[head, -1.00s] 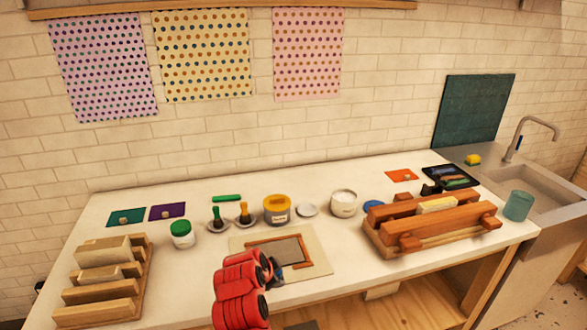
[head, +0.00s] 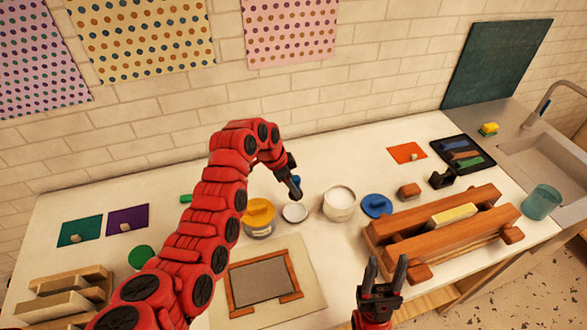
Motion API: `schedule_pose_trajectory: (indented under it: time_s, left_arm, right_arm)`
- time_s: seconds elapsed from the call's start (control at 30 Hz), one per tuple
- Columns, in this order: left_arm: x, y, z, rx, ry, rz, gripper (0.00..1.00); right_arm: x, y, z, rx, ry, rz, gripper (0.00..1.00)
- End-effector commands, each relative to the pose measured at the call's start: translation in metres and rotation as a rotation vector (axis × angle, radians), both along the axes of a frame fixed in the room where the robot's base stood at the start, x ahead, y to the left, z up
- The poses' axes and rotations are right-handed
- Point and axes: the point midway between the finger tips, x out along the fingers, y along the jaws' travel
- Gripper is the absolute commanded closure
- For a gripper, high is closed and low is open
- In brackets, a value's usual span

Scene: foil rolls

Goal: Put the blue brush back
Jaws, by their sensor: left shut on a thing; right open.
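My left gripper (head: 293,188) is shut on the blue brush (head: 297,180), of which only a small blue part shows. It is just behind a small white saucer (head: 294,212) in the head view; whether the brush touches the saucer cannot be told. A white open jar (head: 340,204) stands to the right, with a blue lid (head: 376,206) lying beside it. My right gripper (head: 382,268) is open and empty, pointing up in front of the wooden rack.
A framed screen (head: 262,281) lies in front. The wooden rack (head: 440,228) fills the right, near a black tray (head: 463,154) and teal cup (head: 542,202). My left arm hides the table's left middle.

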Motion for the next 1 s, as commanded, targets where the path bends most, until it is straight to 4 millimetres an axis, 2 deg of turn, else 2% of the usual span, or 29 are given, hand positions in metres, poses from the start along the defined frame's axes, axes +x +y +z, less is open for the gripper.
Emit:
schedule_pose_trajectory:
  time_s: [0.27, 0.6, 0.8, 1.0]
  left_arm:
    - [0.0, 0.0, -0.014, 0.0, 0.003, 0.001, 1.0]
    - [-0.001, 0.001, -0.05, 0.001, 0.003, 0.001, 1.0]
    - [0.0, 0.001, -0.073, 0.001, 0.0, 0.001, 1.0]
    - [0.0, 0.0, -0.079, 0.001, 0.0, 0.001, 1.0]
  right_arm:
    - [0.0, 0.0, 0.001, 0.0, 0.0, 0.0, 0.5]
    - [0.0, 0.0, -0.001, 0.0, 0.0, 0.0, 0.5]
    - [0.0, 0.0, -0.022, 0.0, 0.0, 0.0, 0.5]
    - [0.0, 0.0, -0.026, 0.0, 0.0, 0.0, 0.5]
